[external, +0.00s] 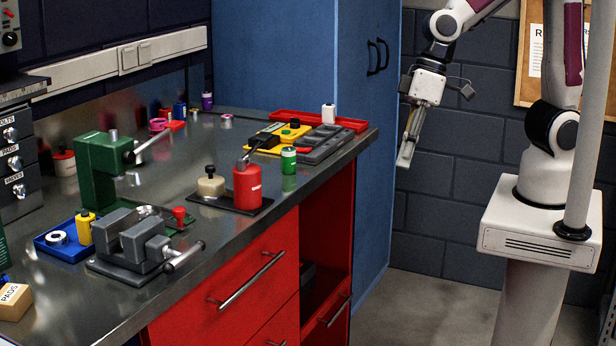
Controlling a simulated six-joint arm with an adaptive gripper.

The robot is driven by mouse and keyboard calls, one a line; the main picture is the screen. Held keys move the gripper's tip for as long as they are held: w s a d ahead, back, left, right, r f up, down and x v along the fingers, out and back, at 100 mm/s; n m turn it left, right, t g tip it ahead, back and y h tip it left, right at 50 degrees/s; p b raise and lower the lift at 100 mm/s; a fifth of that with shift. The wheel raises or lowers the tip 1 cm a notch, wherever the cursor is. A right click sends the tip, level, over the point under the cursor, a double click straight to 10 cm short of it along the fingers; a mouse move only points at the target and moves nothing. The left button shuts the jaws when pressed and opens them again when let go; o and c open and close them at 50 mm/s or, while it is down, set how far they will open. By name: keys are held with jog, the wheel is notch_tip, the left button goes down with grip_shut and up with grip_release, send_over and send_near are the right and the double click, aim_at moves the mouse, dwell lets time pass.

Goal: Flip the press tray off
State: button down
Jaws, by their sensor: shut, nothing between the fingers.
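My gripper (404,158) hangs in the air to the right of the bench, fingers pointing down. It is shut and empty, well apart from everything on the bench. A green press (98,165) with a lever stands at the left of the bench. A dark green tray-like base (184,219) shows near its foot, partly hidden by the grey vise. I cannot tell which part is the press tray or whether it has a switch.
The grey vise (133,245) and a blue tray (54,247) are at the front left. A red bottle (247,187) stands on a black tray (222,203). A red tray (344,119) lies at the back right. A blue cabinet (278,60) stands behind the bench.

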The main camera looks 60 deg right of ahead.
jog(key=w+a+f+m+t+y, duration=0.1)
jog(key=a+f+m+t, duration=0.2)
jog(key=a, duration=0.8)
jog(key=w+a+f+m+y, duration=0.1)
jog(key=w+a+f+m, duration=0.2)
jog(key=a, duration=0.7)
jog(key=a+f+m+t+y, duration=0.15)
jog(key=a+f, duration=0.35)
jog(key=a, duration=0.6)
jog(key=w+d+r+m+t+h, duration=0.5)
jog(key=w+r+m+t, duration=0.2)
jog(key=w+m, duration=0.4)
jog(key=shift+w+d+r+m+t, duration=0.3)
jog(key=shift+m+t, duration=0.35)
jog(key=shift+m, duration=0.4)
jog(key=x, duration=1.2)
jog(key=shift+w+r, duration=0.1)
jog(key=shift+r, duration=0.1)
jog(key=shift+w+a, duration=0.15)
jog(key=shift+w, duration=0.7)
